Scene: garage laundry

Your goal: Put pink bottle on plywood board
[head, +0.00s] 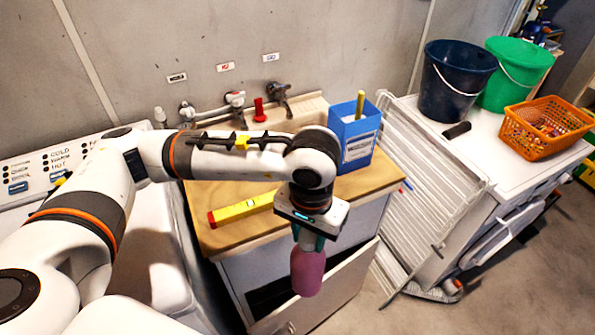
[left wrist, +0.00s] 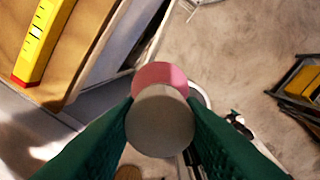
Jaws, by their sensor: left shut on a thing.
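The pink bottle (head: 307,271) hangs below my left gripper (head: 308,240) in the head view, in front of the cabinet. The gripper is shut on its upper end. In the left wrist view the bottle (left wrist: 160,78) shows end-on, with a grey-white round top between the green fingers of the left gripper (left wrist: 160,122). The plywood board (head: 225,239) is the wooden top of the cabinet, behind the bottle in the head view. It also shows at upper left in the left wrist view (left wrist: 85,50). My right gripper is not in view.
A yellow level (head: 243,207) lies on the board. A blue box (head: 355,135) stands at its back right, near the taps. A white drying rack (head: 435,180) leans at the right. An open drawer or door (head: 335,290) juts out below the board.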

